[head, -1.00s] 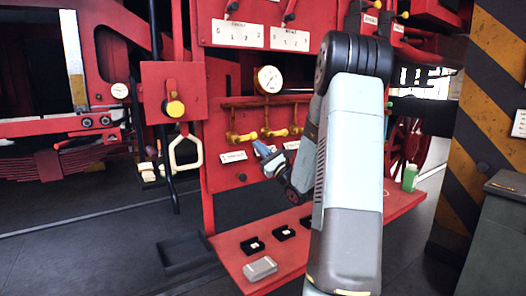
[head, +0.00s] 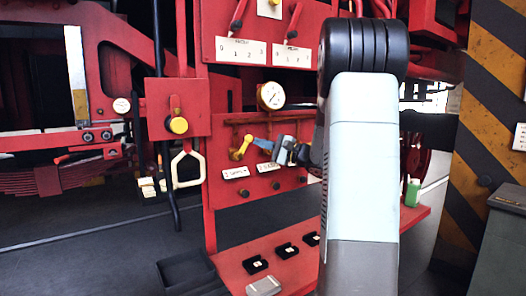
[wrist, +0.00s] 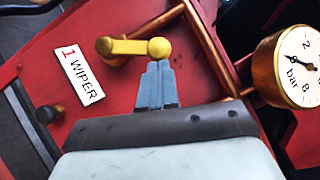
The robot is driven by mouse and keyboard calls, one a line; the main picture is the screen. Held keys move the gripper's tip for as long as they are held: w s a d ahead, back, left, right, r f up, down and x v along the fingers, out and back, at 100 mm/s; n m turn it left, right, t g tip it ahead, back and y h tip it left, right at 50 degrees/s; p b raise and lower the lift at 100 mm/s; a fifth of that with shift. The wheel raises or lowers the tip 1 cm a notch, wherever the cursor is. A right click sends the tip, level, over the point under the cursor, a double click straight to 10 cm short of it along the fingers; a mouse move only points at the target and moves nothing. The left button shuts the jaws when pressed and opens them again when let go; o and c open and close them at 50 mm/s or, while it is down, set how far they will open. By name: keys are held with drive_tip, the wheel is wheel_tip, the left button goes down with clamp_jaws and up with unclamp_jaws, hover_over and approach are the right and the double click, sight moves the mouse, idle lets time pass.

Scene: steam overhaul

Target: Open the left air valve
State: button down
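The left air valve's yellow handle (head: 240,148) is on the red panel (head: 222,120) in the head view, slanting down to the left. In the head view my gripper (head: 258,143) is just right of the handle. My arm hides the valves farther right.
A pressure gauge (head: 271,95) sits above the valves, close to my gripper's right in the wrist view (wrist: 298,66). A red box with a yellow knob (head: 178,125) and a cream loop handle (head: 187,168) are to the left. A red shelf (head: 232,262) with small black trays lies below.

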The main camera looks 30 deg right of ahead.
drive_tip(key=n, duration=0.1)
drive_tip(key=a+r+n+g, duration=0.1)
drive_tip(key=a+r+n+g+h, duration=0.1)
drive_tip(key=n, duration=0.1)
drive_tip(key=shift+s+a+r, duration=0.1)
drive_tip(key=shift+a+r, duration=0.05)
drive_tip(key=shift+r, duration=0.1)
drive_tip(key=shift+s+a+r+n+g+h, duration=0.1)
drive_tip(key=shift+a+r+n+g+h, duration=0.15)
drive_tip(key=shift+a+n, duration=0.2)
drive_tip(key=shift+a+r+n+g+h, duration=0.1)
drive_tip(key=shift+a+n+g+h, duration=0.05)
drive_tip(key=shift+a+n+h, duration=0.25)
drive_tip(key=shift+d, duration=0.1)
approach(251, 136)
drive_tip(key=d, duration=0.1)
drive_tip(key=s+d+r, duration=0.1)
drive_tip(key=s+d, duration=0.1)
drive_tip(key=d, duration=0.1)
drive_tip(key=shift+r, duration=0.15)
idle(0.5)
